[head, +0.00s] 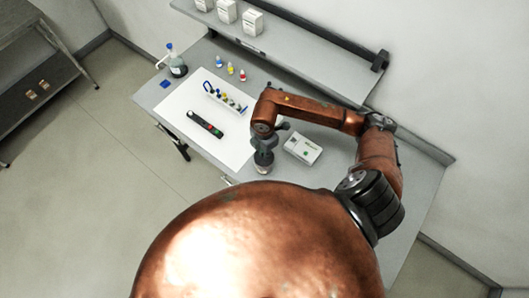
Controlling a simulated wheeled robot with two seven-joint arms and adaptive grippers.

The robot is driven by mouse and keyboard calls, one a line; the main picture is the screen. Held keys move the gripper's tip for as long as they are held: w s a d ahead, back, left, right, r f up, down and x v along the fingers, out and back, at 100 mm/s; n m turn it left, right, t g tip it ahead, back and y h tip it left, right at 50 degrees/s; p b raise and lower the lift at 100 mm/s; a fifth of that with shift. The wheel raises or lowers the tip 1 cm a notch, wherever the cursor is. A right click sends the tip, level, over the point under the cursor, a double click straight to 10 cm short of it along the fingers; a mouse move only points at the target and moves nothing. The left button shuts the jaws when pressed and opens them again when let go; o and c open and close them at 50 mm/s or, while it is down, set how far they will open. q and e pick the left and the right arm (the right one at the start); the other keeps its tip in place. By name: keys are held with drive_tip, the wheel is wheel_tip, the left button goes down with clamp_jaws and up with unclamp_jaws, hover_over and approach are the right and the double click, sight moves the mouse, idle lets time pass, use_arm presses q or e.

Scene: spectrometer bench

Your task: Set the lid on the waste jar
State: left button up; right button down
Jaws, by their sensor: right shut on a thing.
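My right gripper (264,142) points down over the waste jar (263,168) near the front edge of the bench. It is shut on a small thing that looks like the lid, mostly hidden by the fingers. The jar is a small clear-grey vessel standing upright right below the gripper. The lid appears at or just above the jar's mouth; I cannot tell whether they touch. My left gripper is not in view.
A white instrument box (303,148) stands just right of the gripper. A dark handheld device (205,124) and a tube rack (226,98) lie on the white sheet (187,101). Small dropper bottles (231,69) and a wash bottle (176,66) stand farther back, below a shelf (290,45).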

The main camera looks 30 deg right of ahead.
drive_tip(key=shift+f, duration=0.1)
idle(0.3)
drive_tip(key=shift+f+b, duration=0.65)
drive_tip(key=shift+f, duration=0.1)
drive_tip(key=shift+f, duration=0.15)
drive_tip(key=c, duration=1.8)
unclamp_jaws()
wheel_tip(320, 180, up, 12)
drive_tip(key=shift+r, duration=0.1)
